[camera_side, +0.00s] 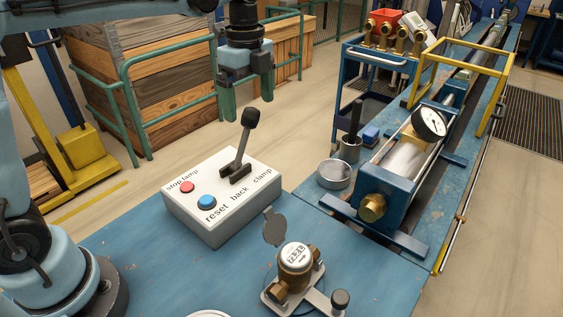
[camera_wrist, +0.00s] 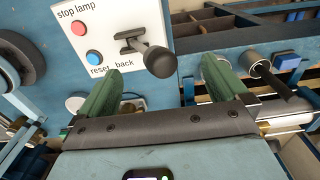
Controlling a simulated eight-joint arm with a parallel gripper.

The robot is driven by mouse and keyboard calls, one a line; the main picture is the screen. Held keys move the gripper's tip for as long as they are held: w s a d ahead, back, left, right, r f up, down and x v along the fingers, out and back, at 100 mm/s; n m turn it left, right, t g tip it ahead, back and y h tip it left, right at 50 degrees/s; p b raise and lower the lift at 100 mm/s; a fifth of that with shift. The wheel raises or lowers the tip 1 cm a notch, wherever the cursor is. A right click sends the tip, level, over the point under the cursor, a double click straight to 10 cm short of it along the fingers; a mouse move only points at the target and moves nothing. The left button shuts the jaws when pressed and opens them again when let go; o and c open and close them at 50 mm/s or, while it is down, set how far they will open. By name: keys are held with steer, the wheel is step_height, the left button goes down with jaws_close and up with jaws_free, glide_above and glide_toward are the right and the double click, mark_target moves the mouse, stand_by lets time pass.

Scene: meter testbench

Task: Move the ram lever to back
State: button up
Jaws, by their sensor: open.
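The white control box (camera_side: 205,220) stands on the blue bench, labelled stop lamp, reset, back and clamp. Its ram lever (camera_side: 243,145) has a dark shaft and a black knob, and rises from a black slotted base. The lever tilts toward the clamp side, to the right. In the wrist view, the lever knob (camera_wrist: 160,62) shows between the two fingertips of my gripper (camera_wrist: 162,66), with a gap on both sides. I cannot tell whether the knob is below the tips or between them. The clamp label is hidden there.
A red button (camera_side: 187,187) and a blue button (camera_side: 207,203) sit left of the lever. A brass meter (camera_side: 295,260) stands in front of the box. A grey cup (camera_side: 334,174) and the blue ram bench with a gauge (camera_side: 429,123) are at the right.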

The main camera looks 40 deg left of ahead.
mark_target(243, 141)
steer(key=shift+f, duration=0.4)
steer(key=shift+f, duration=0.3)
steer(key=shift+f, duration=0.15)
stand_by(0.6)
steer(key=shift+f, duration=0.3)
steer(key=c, duration=1.5)
